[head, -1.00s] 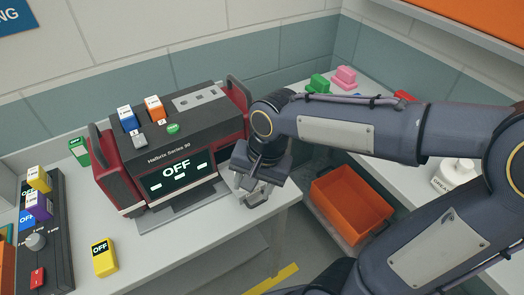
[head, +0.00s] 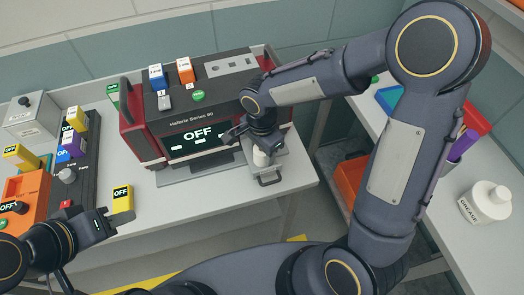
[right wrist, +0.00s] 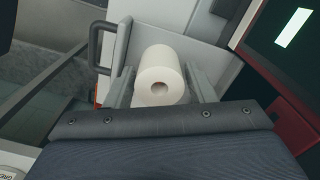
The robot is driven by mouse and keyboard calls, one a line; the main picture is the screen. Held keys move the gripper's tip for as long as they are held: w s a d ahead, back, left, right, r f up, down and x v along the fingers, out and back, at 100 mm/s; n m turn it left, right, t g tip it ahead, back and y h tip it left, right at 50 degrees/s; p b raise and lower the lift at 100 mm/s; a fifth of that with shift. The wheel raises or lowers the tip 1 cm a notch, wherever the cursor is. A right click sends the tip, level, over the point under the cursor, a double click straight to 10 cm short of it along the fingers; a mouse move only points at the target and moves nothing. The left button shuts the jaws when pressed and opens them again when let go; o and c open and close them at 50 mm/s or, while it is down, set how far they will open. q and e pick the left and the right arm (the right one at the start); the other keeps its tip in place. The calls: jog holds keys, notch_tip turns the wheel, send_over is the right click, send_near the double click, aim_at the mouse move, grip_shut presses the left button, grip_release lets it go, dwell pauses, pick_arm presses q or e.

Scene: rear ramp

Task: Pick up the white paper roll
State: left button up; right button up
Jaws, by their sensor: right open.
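The white paper roll (head: 261,157) stands on a light grey tray (head: 290,162) with a handle, at the front right of the dark red machine. My right gripper (head: 259,142) is directly above it, pointing down. In the right wrist view, the roll (right wrist: 165,67) lies between the two open fingers (right wrist: 160,84), with its round end and core hole facing the camera. Gaps show beside it, so the fingers do not appear closed on it. My left gripper (head: 104,223) is at the lower left, away from the roll; its jaw opening is unclear.
The machine (head: 192,115), with an OFF screen, stands just left of the roll. A yellow OFF block (head: 122,198) is on the table near my left gripper. An orange bin (head: 350,178) and a grease bottle (head: 486,202) are on the right.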

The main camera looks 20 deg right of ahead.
jog(key=shift+f, duration=0.25)
jog(key=c, duration=0.7)
